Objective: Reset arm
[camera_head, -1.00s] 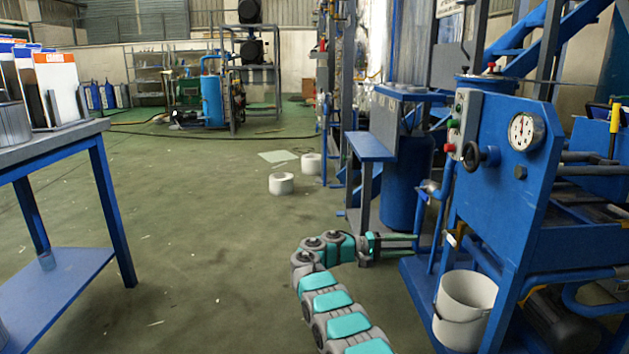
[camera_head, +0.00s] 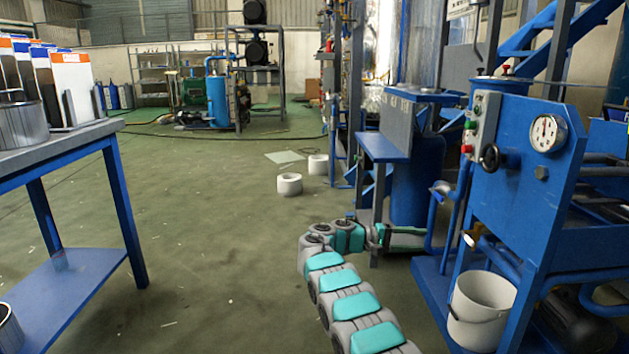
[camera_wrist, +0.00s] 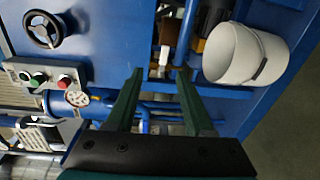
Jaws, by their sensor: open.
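My arm reaches forward low over the floor in the head view, with turquoise and grey links. My gripper (camera_head: 405,238) is at its far end, pointing right toward the blue machine (camera_head: 520,200). In the wrist view the two dark green fingers of my gripper (camera_wrist: 159,76) are spread apart with nothing between them. Beyond them are the blue machine's frame and pipes. A white bucket (camera_wrist: 245,54) is to their right, and a black handwheel (camera_wrist: 43,29) and push buttons (camera_wrist: 40,81) are to their left. I cannot tell how close the fingers are to the pipes.
The bucket (camera_head: 480,309) stands at the machine's base, right of my arm. A small blue stand (camera_head: 388,147) is just behind my gripper. A blue-legged table (camera_head: 65,155) stands at left. Two white rolls (camera_head: 289,184) lie on the floor, which is open between table and arm.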

